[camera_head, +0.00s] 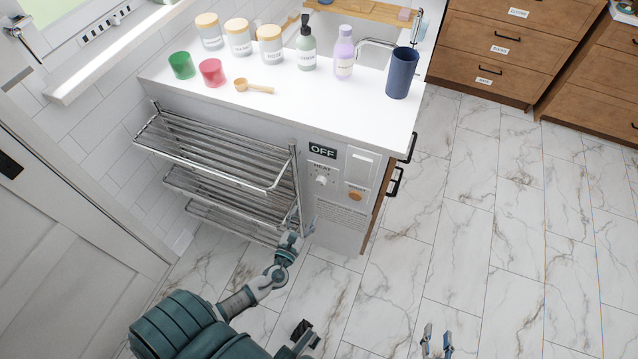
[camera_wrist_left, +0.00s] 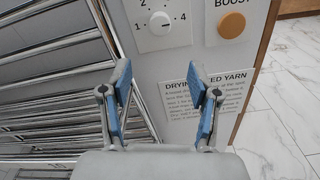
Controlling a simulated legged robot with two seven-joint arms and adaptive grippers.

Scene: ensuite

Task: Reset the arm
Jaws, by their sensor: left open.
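My left arm reaches up toward the end panel (camera_head: 335,226) of the white counter unit. Its gripper (camera_head: 299,218) is by the right end of the metal drying rack, low on the panel. In the left wrist view the left gripper (camera_wrist_left: 161,76) is open, with nothing between its blue-padded fingers. Beyond them are the dial (camera_wrist_left: 160,24), an orange knob (camera_wrist_left: 232,24) and a printed label (camera_wrist_left: 205,98). The dial (camera_head: 321,180) and orange knob (camera_head: 355,196) also show in the head view, below an OFF display (camera_head: 322,150). My right gripper (camera_head: 437,341) is open and empty over the floor.
The metal drying rack (camera_head: 215,155) juts out left of the panel. The countertop (camera_head: 300,92) holds jars, bottles, cups and a wooden scoop. Cabinet handles (camera_head: 394,181) stick out on the right side. Wooden drawers (camera_head: 500,50) stand at the back right. The marble floor (camera_head: 480,220) is clear.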

